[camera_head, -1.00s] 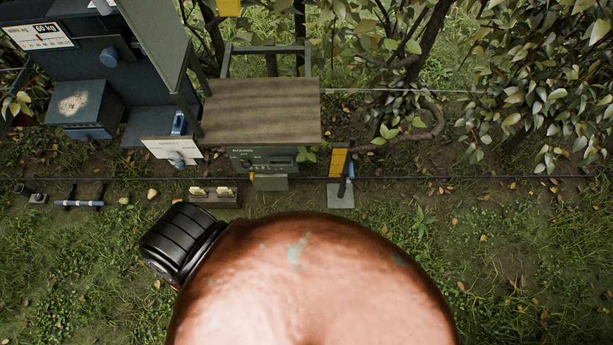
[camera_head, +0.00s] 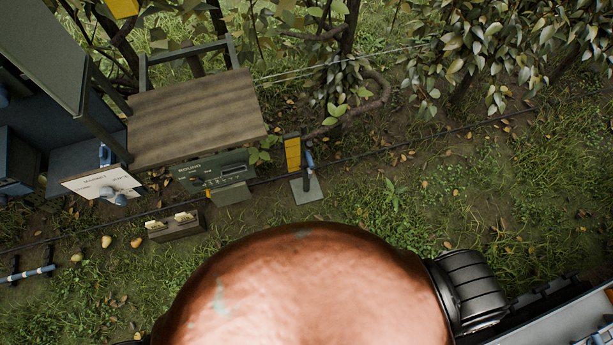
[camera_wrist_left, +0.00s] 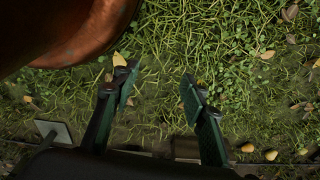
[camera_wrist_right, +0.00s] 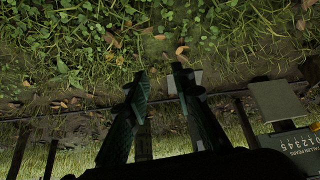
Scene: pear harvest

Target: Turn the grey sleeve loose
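A light grey-blue sleeve (camera_head: 32,273) with dark cross pieces at its ends lies low at the far left edge of the head view, partly cut off. I take it to be the grey sleeve. My left gripper (camera_wrist_left: 160,80) is open and empty in the left wrist view, over grass. My right gripper (camera_wrist_right: 159,75) is open and empty in the right wrist view, its fingers a smaller gap apart. Neither gripper shows in the head view, and neither touches the sleeve.
A wooden-topped bench (camera_head: 195,115) stands at upper left, with a green panel (camera_head: 214,171) below. A yellow-and-grey stand (camera_head: 304,178), a small brown box (camera_head: 175,228) and yellow pears (camera_head: 136,242) are nearby. A dark wire crosses the ground. Grass at right is open.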

